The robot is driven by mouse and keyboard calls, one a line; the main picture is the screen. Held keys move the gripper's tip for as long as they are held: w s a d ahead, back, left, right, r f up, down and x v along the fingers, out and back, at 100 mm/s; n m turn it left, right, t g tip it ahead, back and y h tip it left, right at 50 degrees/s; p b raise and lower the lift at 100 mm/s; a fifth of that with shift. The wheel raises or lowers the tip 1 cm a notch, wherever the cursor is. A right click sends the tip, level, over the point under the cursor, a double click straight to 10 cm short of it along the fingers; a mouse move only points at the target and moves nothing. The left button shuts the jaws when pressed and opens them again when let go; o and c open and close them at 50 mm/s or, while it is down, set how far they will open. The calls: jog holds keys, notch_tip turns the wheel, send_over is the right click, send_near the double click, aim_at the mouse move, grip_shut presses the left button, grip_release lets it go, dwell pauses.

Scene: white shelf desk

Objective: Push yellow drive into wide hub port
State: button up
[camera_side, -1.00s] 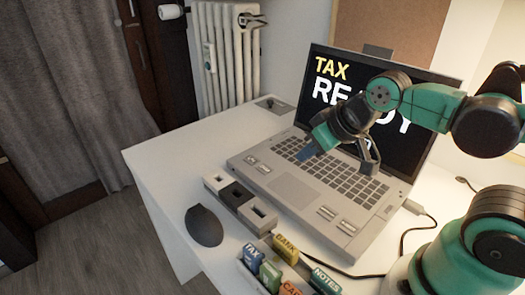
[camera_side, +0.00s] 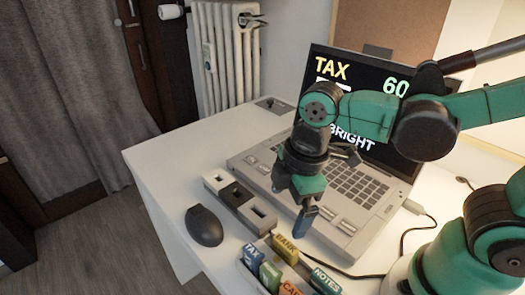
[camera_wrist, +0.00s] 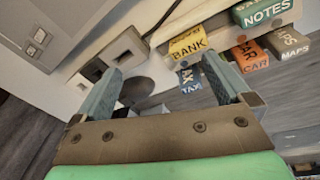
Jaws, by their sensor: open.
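The yellow drive, labelled BANK (camera_side: 285,246), stands with other labelled drives at the front of the desk. It also shows in the wrist view (camera_wrist: 187,43), ahead of my fingertips. The hub (camera_side: 238,193) is a strip of two light blocks with a dark middle block, lying in front of the laptop. Part of the hub shows in the wrist view (camera_wrist: 120,48), beyond my left finger. In the wrist view my gripper (camera_wrist: 162,66) is open and empty.
An open laptop (camera_side: 290,190) fills the middle of the desk. A dark mouse (camera_side: 204,226) lies left of the hub. Blue TAX (camera_side: 252,253), green, orange CAR (camera_side: 291,288) and NOTES (camera_side: 325,280) drives crowd the yellow one. A cable (camera_side: 400,245) runs along the right.

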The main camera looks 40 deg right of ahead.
aim_at(286, 243)
jog(key=a+n, duration=0.1)
jog(key=n, duration=0.1)
jog(key=s+a+f+n+g, duration=0.1)
jog(key=n, duration=0.1)
jog(key=shift+s+h, duration=0.3)
jog(key=shift+s+a+f+n+g, duration=0.1)
jog(key=shift+f+n+g, duration=0.1)
jog(key=shift+n+g, duration=0.1)
jog(key=shift+f, duration=2.6)
jog(key=c, duration=1.3)
jog(key=shift+r, duration=0.15)
